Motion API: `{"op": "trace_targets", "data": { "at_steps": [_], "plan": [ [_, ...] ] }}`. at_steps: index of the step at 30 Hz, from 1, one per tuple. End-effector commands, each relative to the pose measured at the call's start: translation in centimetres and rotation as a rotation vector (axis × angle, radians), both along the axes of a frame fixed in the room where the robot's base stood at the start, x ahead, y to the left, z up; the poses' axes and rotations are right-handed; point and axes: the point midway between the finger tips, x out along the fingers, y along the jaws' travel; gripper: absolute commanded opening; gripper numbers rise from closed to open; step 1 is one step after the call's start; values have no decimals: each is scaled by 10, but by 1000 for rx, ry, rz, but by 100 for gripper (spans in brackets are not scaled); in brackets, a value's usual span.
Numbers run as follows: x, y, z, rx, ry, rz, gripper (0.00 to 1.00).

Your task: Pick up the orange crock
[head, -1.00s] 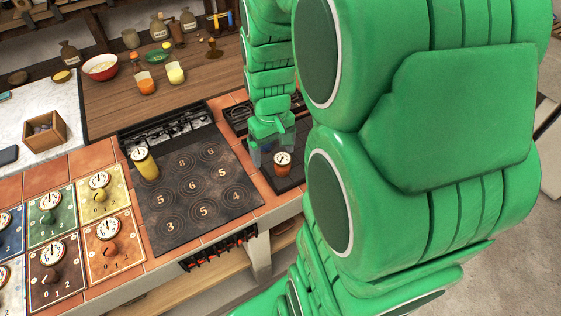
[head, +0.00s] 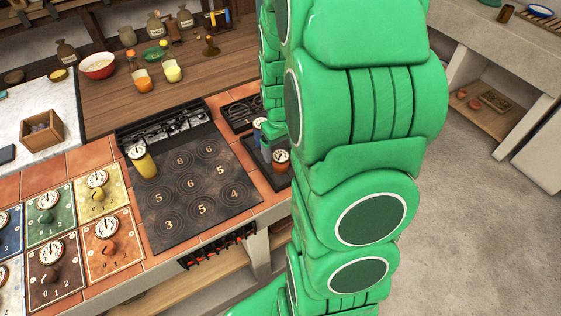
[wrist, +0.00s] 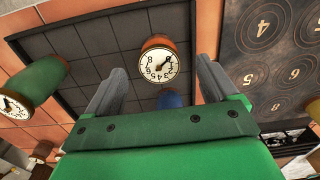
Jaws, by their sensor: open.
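The orange crock (head: 281,161), with a white dial on its top, stands on the dark tray right of the hob in the head view. In the wrist view the orange crock (wrist: 157,44) appears ahead, lined up with the gap between my fingers. My gripper (wrist: 160,66) is open and empty, with visible space between each finger and the crock. How far the crock is from the fingertips is hard to tell.
A blue crock (wrist: 171,99) is close by the orange one, partly hidden by my gripper. A green crock (wrist: 36,84) stands at the left in the wrist view. A yellow crock (head: 145,165) stands on the hob (head: 186,220). The tray (wrist: 95,50) has bare room around the orange crock.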

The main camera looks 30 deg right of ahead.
Motion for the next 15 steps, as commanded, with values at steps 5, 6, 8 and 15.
{"op": "trace_targets", "data": {
  "at_steps": [5,6,8,15],
  "plan": [
    [1,0,-9,1,1,0,87],
    [1,0,-13,1,2,0,87],
    [1,0,-19,1,3,0,87],
    [2,-1,-45,2,3,0,87]
  ]
}}
